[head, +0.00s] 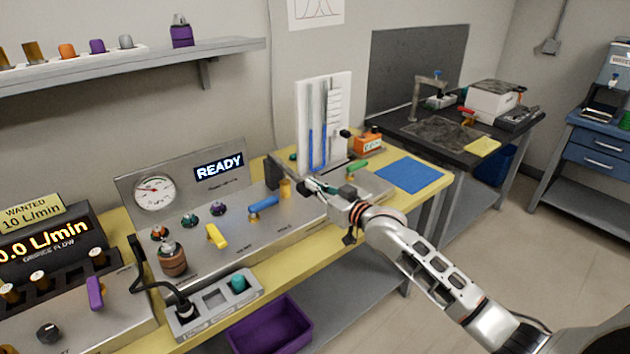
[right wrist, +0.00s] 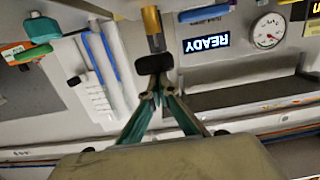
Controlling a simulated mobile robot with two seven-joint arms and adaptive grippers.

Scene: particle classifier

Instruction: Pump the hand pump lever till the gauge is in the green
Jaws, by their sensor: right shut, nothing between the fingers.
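A black handle (head: 272,172), which looks like the pump lever's grip, stands by a brass cylinder (head: 285,188) at the right part of the steel panel. My right gripper (head: 308,186) is shut and empty just to their right. In the right wrist view, upside down, the closed fingertips (right wrist: 156,90) meet or nearly meet the black handle (right wrist: 153,63), with the brass cylinder (right wrist: 152,28) beyond it; contact is unclear. The round gauge (head: 155,193) on the panel has a white face and a red needle; its exact reading is too small to tell. My left gripper is not in view.
A lit READY display (head: 219,167) sits beside the gauge. A white board with blue tubes (head: 322,125) stands behind my right gripper. Yellow (head: 217,236) and blue (head: 263,206) handles are on the panel. A blue mat (head: 410,175) leaves clear room at right.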

